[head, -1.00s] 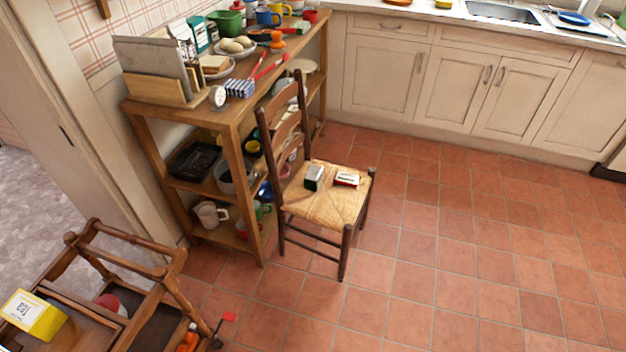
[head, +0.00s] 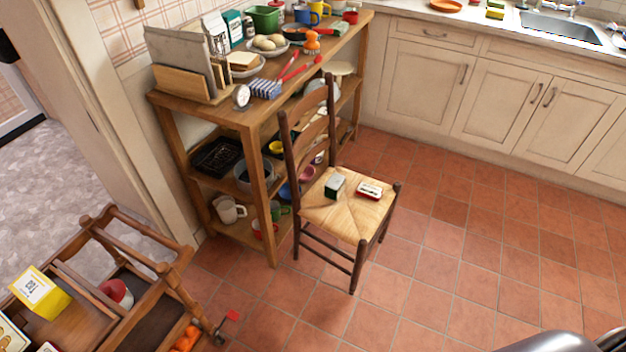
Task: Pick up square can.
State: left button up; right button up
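Two small items sit apart on the woven seat of a wooden chair (head: 345,216) in the head view. One is a dark green boxy tin (head: 335,186) with a pale top, standing upright on the left of the seat. The other is a flat, rounded-square red and white tin (head: 369,190) to its right. I cannot tell for certain which is the square can. Neither gripper shows; only a grey, smooth part, likely of my own arm, enters at the bottom right edge, well away from the chair.
A wooden shelf unit (head: 262,172) crowded with kitchenware stands behind and left of the chair. A wooden trolley (head: 150,262) with a yellow and white box (head: 40,290) is at lower left. Cabinets (head: 500,95) line the back. Tiled floor right of the chair is clear.

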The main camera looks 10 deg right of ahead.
aim_at(335, 185)
jog(key=i+l+u, duration=0.3)
jog(key=l, duration=1.05)
jog(key=l+u, duration=0.3)
jog(key=l, duration=1.1)
